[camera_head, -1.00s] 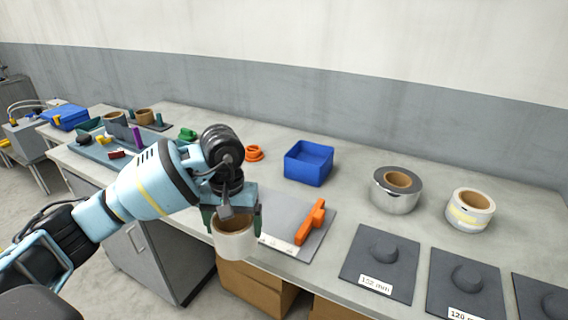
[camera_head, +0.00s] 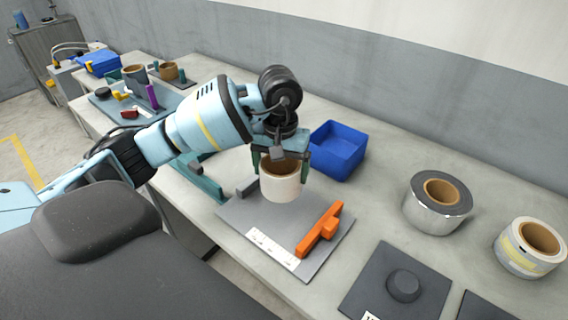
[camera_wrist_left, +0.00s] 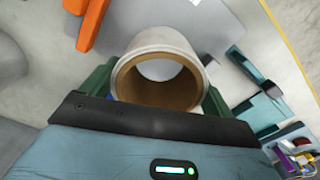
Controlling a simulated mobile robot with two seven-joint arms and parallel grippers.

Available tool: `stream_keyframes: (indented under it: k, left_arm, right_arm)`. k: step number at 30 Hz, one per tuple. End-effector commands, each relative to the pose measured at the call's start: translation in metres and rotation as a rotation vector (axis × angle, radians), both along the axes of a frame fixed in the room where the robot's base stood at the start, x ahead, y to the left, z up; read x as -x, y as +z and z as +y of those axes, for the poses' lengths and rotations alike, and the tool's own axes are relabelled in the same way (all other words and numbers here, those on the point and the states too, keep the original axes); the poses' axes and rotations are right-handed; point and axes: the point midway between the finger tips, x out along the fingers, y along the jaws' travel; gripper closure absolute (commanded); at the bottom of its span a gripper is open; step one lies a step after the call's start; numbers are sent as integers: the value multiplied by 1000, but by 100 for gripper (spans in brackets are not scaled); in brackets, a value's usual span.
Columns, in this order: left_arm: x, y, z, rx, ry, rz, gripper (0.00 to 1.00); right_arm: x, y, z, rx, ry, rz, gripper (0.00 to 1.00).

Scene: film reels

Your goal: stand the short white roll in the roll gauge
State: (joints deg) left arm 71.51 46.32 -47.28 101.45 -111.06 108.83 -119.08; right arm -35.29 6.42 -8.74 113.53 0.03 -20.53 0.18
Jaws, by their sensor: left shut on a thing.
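The short white roll (camera_head: 281,186) has a brown core and hangs upright in my left gripper (camera_head: 281,165). The gripper is shut on it, with a green finger on each side. In the left wrist view the roll (camera_wrist_left: 158,42) sits between the green fingers (camera_wrist_left: 156,88). The roll gauge (camera_head: 238,220) is a grey plate with a white scale strip, a dark grey block at its back left and an orange slider (camera_head: 320,230) on its right. The roll is over the back part of the plate; whether it touches is unclear. My right gripper is not in view.
A blue bin (camera_head: 337,150) stands behind the gauge. A silver roll (camera_head: 436,215) and a white roll with a yellow band (camera_head: 520,262) stand to the right. A dark pad with a peg (camera_head: 372,285) lies at the front right. Several small items lie on the left bench.

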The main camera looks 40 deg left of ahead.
Motion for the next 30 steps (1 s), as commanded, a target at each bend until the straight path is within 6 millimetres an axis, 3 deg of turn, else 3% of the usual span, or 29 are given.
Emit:
stream_keyframes:
  k: [8, 21, 30]
  left_arm:
    - [0, -14, 0, 1, 0, 2, 42]
    - [0, -53, 0, 1, 0, 2, 42]
    - [0, -57, 0, 0, 0, -3, 42]
  right_arm:
    - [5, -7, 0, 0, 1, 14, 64]
    - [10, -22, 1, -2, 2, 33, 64]
    - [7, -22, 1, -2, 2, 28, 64]
